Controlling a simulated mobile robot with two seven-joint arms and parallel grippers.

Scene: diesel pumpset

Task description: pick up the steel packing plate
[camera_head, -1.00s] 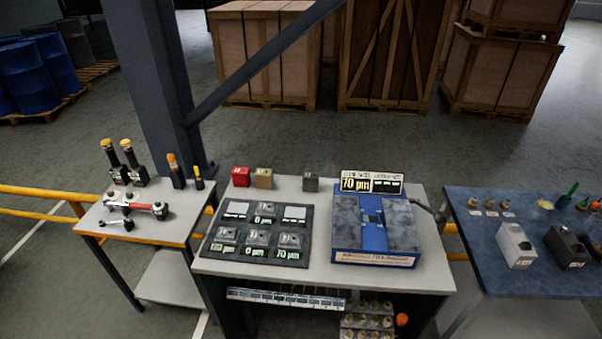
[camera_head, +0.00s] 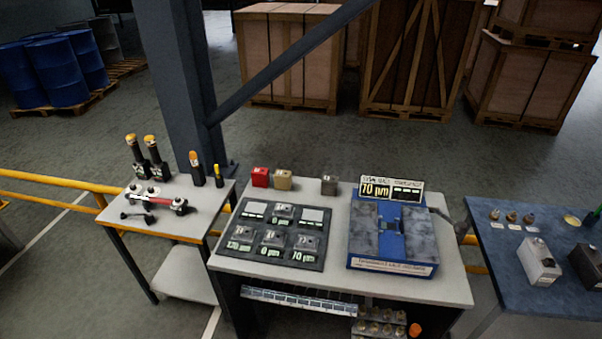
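A black board (camera_head: 262,262) lies on the left half of the middle table. Neither of my grippers is in view.
A blue device (camera_head: 393,264) with a "70 µm" display (camera_head: 391,189) stands on the table's right half. A left side table (camera_head: 150,228) holds tools, and a blue-topped table (camera_head: 500,262) stands right. A diagonal grey beam (camera_head: 290,62) crosses behind.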

